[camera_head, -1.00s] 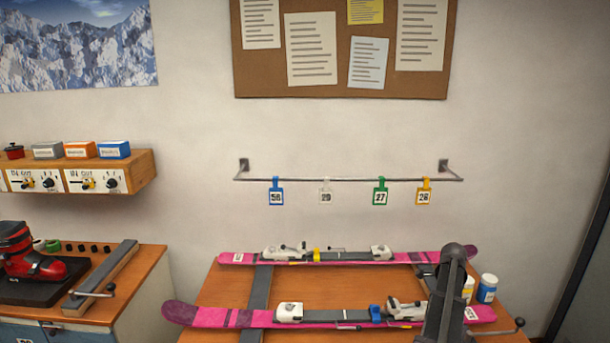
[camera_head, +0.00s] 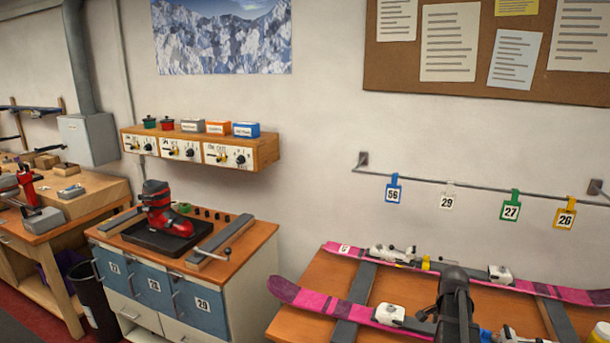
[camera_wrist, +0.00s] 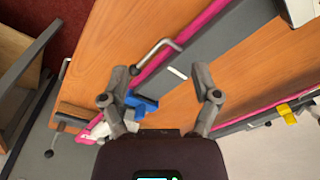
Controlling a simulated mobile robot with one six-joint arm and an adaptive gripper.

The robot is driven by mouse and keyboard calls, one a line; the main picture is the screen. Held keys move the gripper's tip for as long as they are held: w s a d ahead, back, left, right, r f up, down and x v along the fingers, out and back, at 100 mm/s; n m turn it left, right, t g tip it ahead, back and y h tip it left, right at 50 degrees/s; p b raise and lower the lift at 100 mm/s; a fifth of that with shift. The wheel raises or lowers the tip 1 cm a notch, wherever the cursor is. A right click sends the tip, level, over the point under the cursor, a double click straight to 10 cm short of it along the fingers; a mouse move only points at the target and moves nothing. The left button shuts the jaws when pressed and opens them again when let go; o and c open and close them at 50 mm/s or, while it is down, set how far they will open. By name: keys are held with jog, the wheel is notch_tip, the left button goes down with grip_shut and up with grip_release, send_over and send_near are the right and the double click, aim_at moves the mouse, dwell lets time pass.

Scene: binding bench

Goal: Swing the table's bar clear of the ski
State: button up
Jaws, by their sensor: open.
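Two pink skis lie side by side on a wooden table (camera_head: 315,268). The near ski (camera_head: 335,302) has white bindings and a blue part; the far ski (camera_head: 575,295) has a yellow part. Grey crossbars (camera_head: 357,297) run under the skis. In the wrist view my gripper (camera_wrist: 160,72) is open and empty, its fingers spread over the near ski. A thin bent metal rod (camera_wrist: 165,45) shows just beyond the fingertips, beside a dark grey plate (camera_wrist: 225,38). I cannot tell which piece is the table's bar. My dark arm hides part of the near ski.
A cabinet (camera_head: 262,232) at left carries a red boot (camera_head: 162,212) and another grey bar with a handle (camera_head: 215,243). A wall rail (camera_head: 430,180) holds numbered tags. A shelf (camera_head: 265,150) holds small boxes. Bare wood shows between the skis.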

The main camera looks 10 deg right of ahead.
jog(key=s+a+f+n+b, duration=0.1)
jog(key=a+n, duration=0.7)
jog(key=a, duration=1.1)
jog(key=s+a+f+n+b, duration=0.1)
jog(key=a+n, duration=0.7)
jog(key=a, duration=1)
notch_tip(320, 180, down, 2)
jog(key=shift+a+f+y+b, duration=0.1)
jog(key=shift+a+y+b, duration=0.25)
jog(key=shift+b, duration=0.55)
jog(key=c, duration=0.3)
jog(key=shift+d, duration=0.1)
